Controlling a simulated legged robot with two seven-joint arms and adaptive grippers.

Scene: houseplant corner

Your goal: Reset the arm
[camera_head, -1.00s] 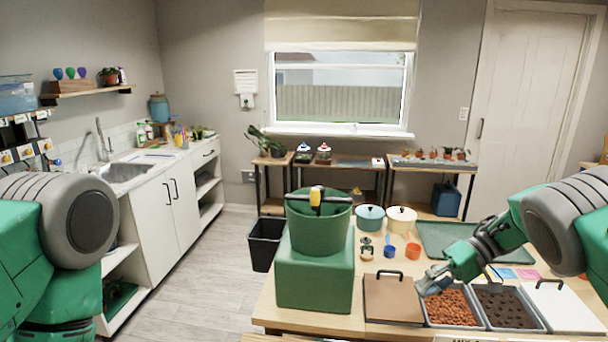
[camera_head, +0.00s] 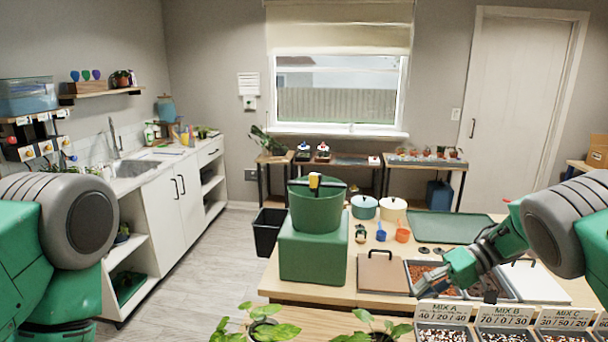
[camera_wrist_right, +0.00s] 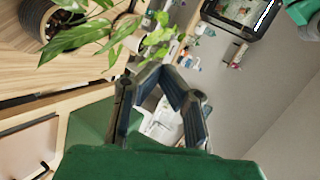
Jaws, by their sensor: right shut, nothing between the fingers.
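My right gripper (camera_head: 428,286) hangs in front of the brown-lidded bin and the bin of reddish pellets, above the table. Its fingers are shut with nothing between them. In the right wrist view the two dark fingers (camera_wrist_right: 163,75) come together at their tips, with leaves beyond them. My right arm comes in from the right edge of the head view. My left arm shows at the left edge, but its gripper is out of view.
A green bucket (camera_head: 316,208) stands on a green block (camera_head: 313,255). The brown lid (camera_head: 383,272) and pellet bin (camera_head: 420,268) lie by my right gripper. Labelled mix trays (camera_head: 443,333) and leafy plants (camera_head: 262,325) are in front. A green mat (camera_head: 450,226) lies behind.

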